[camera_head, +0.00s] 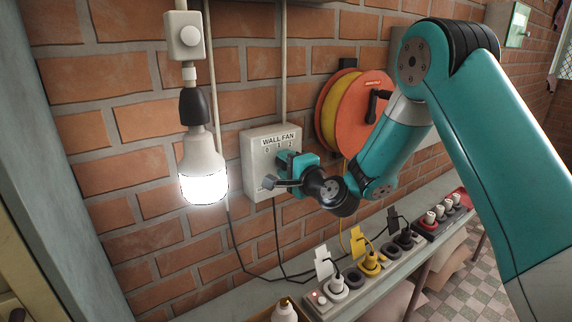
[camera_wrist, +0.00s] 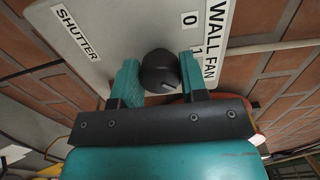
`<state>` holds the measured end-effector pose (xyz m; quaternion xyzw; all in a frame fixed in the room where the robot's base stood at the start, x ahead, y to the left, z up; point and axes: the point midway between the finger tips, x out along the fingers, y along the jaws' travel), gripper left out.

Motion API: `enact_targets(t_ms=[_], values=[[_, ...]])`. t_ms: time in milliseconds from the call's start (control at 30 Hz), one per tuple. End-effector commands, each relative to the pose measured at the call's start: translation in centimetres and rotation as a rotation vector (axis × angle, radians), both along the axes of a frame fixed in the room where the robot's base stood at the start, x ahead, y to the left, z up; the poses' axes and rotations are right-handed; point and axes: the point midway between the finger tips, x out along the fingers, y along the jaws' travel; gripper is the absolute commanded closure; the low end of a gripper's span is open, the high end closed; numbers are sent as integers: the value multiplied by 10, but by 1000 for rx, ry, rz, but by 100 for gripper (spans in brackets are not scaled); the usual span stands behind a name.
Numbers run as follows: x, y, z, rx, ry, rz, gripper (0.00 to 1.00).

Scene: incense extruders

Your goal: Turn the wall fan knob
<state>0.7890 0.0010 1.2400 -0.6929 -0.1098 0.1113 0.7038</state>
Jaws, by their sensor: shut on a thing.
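The wall fan box (camera_head: 257,150) is a white panel on the brick wall, labelled "WALL FAN" with the numbers 0, 1 and 2. In the wrist view the panel (camera_wrist: 112,38) also carries the label "SHUTTER". The black round knob (camera_wrist: 160,70) sits on the panel between my two teal fingers. My gripper (camera_wrist: 158,80) is shut on the knob, one finger on each side; it also shows at the panel in the head view (camera_head: 288,165). In the head view the gripper hides the knob. The knob's pointer setting is hard to tell.
A lit bulb (camera_head: 202,170) hangs left of the panel. An orange cable reel (camera_head: 360,112) is on the wall to the right, close to my arm. Below, a shelf (camera_head: 215,305) holds power strips (camera_head: 340,296) with several plugs. Cables hang beneath the panel.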

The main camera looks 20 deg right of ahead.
Motion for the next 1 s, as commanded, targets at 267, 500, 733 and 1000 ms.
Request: enact_targets(t_ms=[267, 500, 733, 1000], values=[[0, 0, 0, 0, 0, -1, 34], [-2, -1, -1, -1, 0, -1, 34], [-30, -11, -8, 1, 0, -3, 34], [-89, -30, -9, 0, -3, -5, 34]])
